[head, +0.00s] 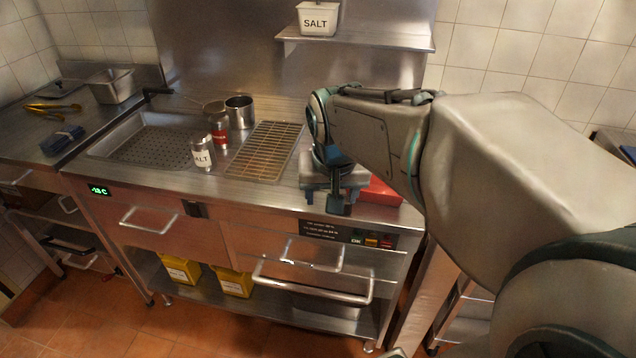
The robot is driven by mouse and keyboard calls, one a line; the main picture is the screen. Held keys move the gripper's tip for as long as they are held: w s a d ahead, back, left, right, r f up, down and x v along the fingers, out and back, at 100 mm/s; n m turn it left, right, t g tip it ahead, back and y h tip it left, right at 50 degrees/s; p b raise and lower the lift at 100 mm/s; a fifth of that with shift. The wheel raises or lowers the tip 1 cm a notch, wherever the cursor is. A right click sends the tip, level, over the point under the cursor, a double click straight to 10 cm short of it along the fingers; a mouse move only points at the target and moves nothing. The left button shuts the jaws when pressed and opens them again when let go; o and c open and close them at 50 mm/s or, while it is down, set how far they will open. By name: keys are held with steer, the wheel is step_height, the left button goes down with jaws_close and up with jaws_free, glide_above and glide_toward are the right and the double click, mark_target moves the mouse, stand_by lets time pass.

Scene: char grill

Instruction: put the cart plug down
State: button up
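My gripper (338,200) points down over the right end of the steel counter, at its front edge. My arm comes in from the right and hides part of the counter there. A small dark blue-grey block shows at the low end of my gripper; I cannot tell whether it is a fingertip or the cart plug. I cannot make out the plug for sure anywhere else. A dark socket-like box (195,209) sits on the counter's front panel, left of my gripper. Whether my fingers are open or shut is not clear.
A wire rack (262,150), a salt shaker (203,155), a red-labelled can (219,131) and a steel pot (240,111) stand to the left. A shelf (360,38) overhangs the back. Handles (312,288) jut out in front.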

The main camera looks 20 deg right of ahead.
steer(key=w+d+f+m+b, duration=0.1)
steer(key=w+d+f, duration=0.2)
steer(key=w+f, duration=0.1)
steer(key=w+d+f+m+h+b, duration=0.1)
steer(key=w+d+f+m, duration=0.1)
steer(key=w+d+f, duration=0.2)
steer(key=shift+d, duration=0.25)
steer(key=x, duration=0.5)
steer(key=shift+w+a+f, duration=0.15)
steer(key=shift+w+f, duration=0.3)
steer(key=shift+f, duration=0.1)
steer(key=shift+s+r, duration=0.1)
steer(key=c, duration=1.2)
steer(key=shift+o, duration=0.2)
steer(key=shift+r, duration=0.1)
